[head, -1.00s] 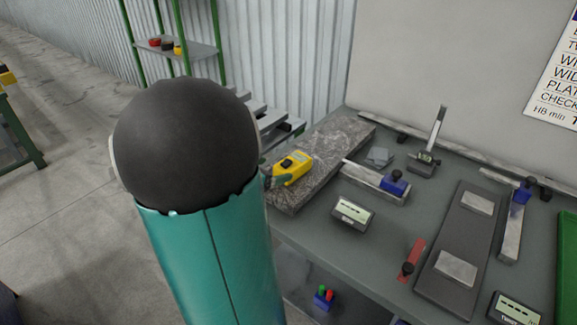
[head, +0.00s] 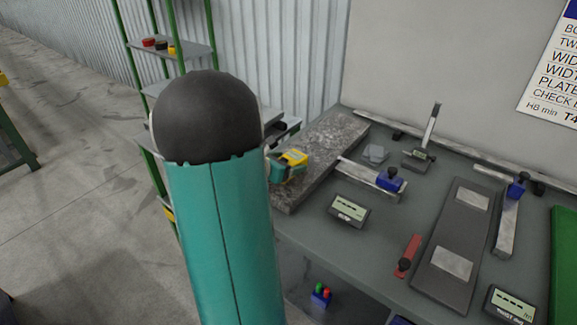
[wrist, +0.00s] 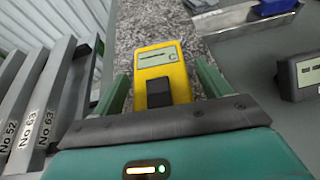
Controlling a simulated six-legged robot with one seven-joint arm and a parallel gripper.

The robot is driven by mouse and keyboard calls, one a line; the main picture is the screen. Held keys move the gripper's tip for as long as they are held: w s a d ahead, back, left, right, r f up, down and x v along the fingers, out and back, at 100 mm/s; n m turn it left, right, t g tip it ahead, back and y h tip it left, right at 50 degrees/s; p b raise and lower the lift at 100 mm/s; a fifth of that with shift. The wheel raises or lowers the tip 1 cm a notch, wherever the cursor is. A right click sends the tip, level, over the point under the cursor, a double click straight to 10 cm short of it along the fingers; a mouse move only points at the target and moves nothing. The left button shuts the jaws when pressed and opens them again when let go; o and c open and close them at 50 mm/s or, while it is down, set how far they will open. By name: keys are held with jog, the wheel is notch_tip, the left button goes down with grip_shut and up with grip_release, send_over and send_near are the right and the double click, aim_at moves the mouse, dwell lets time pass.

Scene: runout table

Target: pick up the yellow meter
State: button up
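The yellow meter (head: 294,157) lies on the grey granite slab at the left end of the bench, partly hidden by my arm in the head view. In the wrist view the yellow meter (wrist: 161,68) shows its small display and a dark block on its near part. My gripper (wrist: 165,72) is open, with one green finger on each side of the meter. A narrow gap shows at the right finger; at the left I cannot tell if it touches. In the head view only part of my gripper (head: 277,169) shows, at the meter's left side.
The granite slab (head: 335,140) lies along the bench's left edge. A display box (head: 349,210), a blue-clamped fixture (head: 389,180), a red-handled tool (head: 407,256) and a dark plate (head: 452,245) stand to the right. A green-framed shelf (head: 170,50) stands behind my arm.

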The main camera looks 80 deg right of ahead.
jog(key=c, duration=1)
jog(key=shift+r, duration=0.1)
